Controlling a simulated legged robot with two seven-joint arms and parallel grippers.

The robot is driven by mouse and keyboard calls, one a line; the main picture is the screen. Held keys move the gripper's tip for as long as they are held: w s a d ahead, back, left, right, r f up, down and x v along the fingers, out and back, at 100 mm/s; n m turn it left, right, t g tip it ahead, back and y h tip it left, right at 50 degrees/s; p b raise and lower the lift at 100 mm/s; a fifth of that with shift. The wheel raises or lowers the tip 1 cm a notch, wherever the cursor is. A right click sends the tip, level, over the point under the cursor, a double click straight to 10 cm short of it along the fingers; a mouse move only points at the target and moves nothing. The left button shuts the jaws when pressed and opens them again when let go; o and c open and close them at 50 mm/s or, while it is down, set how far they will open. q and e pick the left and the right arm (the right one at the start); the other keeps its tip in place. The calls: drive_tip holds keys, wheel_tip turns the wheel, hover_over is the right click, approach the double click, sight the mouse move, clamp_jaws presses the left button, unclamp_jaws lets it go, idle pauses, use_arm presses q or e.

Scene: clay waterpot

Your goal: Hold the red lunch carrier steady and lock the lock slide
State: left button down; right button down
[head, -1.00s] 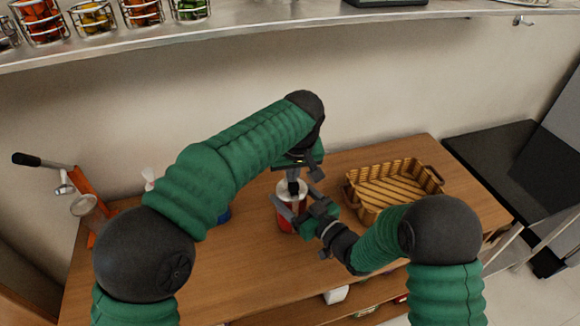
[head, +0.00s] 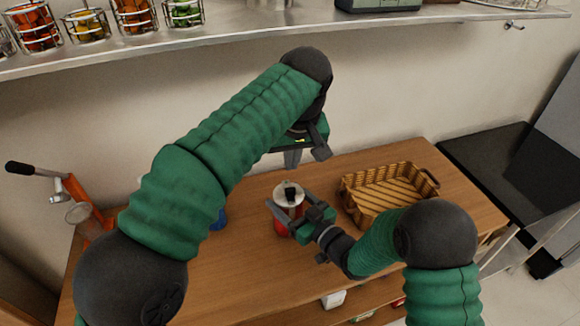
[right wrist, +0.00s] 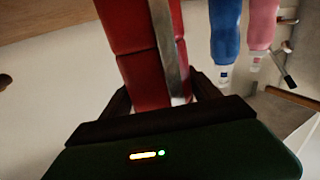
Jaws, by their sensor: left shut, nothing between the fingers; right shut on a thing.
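The red lunch carrier (head: 282,228) stands upright on the wooden table, with a pale metal lid and a dark piece, probably the lock slide (head: 290,190), on top. My right gripper (head: 284,212) is shut on the carrier's body, with its fingers on either side. In the right wrist view the red carrier (right wrist: 135,50) sits between the fingers, with a metal strip running along it. My left gripper (head: 292,158) is shut and empty, above the lid and apart from it. Whether the slide is locked is too small to tell.
A wicker basket (head: 385,192) stands on the table (head: 250,262) to the right of the carrier. A blue bottle (right wrist: 225,35) and a pink bottle (right wrist: 262,25) show in the right wrist view. An orange press (head: 85,210) stands at left. A shelf (head: 250,32) runs above.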

drive_tip(key=shift+s+f, duration=0.1)
drive_tip(key=shift+f, duration=0.1)
drive_tip(key=shift+c, duration=0.4)
unclamp_jaws()
drive_tip(key=shift+r, duration=0.1)
